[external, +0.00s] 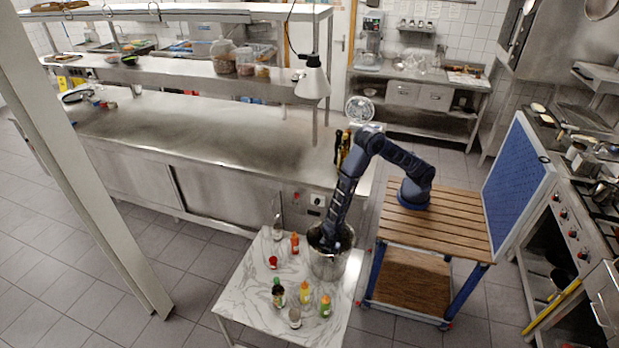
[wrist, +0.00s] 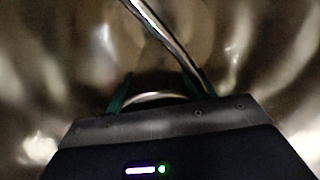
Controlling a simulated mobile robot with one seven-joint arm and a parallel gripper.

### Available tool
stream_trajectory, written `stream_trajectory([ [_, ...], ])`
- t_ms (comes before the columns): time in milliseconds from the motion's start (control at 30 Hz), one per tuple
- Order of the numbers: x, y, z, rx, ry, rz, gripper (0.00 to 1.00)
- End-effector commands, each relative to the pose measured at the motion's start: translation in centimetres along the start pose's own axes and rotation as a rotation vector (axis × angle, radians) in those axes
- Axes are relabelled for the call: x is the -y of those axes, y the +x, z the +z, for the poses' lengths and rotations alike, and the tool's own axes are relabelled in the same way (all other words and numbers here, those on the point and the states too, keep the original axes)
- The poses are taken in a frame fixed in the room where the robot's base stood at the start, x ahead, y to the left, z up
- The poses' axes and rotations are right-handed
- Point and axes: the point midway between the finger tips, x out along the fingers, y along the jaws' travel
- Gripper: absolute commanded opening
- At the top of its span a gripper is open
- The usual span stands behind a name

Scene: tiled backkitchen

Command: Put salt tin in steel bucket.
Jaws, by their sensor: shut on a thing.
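The steel bucket (external: 328,268) stands upright at the right rear of the marble-topped table. My gripper (external: 331,243) reaches down into its mouth, so its fingertips are hidden in the external view. In the wrist view the shiny bucket wall (wrist: 60,60) surrounds my gripper (wrist: 160,88). Its two dark green fingers stand apart, with the pale curved edge of the salt tin (wrist: 160,97) between them. Most of the tin is hidden behind the gripper body. I cannot tell whether it touches the bucket floor.
Several bottles stand left and in front of the bucket, including an orange one (external: 295,243), a dark green one (external: 278,293) and a yellow one (external: 304,293). A shiny bar (wrist: 165,35) crosses the wrist view. A long steel counter (external: 200,130) lies behind the table.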

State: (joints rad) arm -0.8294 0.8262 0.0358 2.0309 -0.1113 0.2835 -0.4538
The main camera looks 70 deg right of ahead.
Motion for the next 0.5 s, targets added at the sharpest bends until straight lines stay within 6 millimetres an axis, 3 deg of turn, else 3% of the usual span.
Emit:
stream_trajectory([
  [233, 0.0, 1.3, 0.0, 0.000, 0.000, 0.000, 0.20],
  [500, 0.0, 4.2, 0.0, 0.000, 0.000, 0.000, 0.20],
])
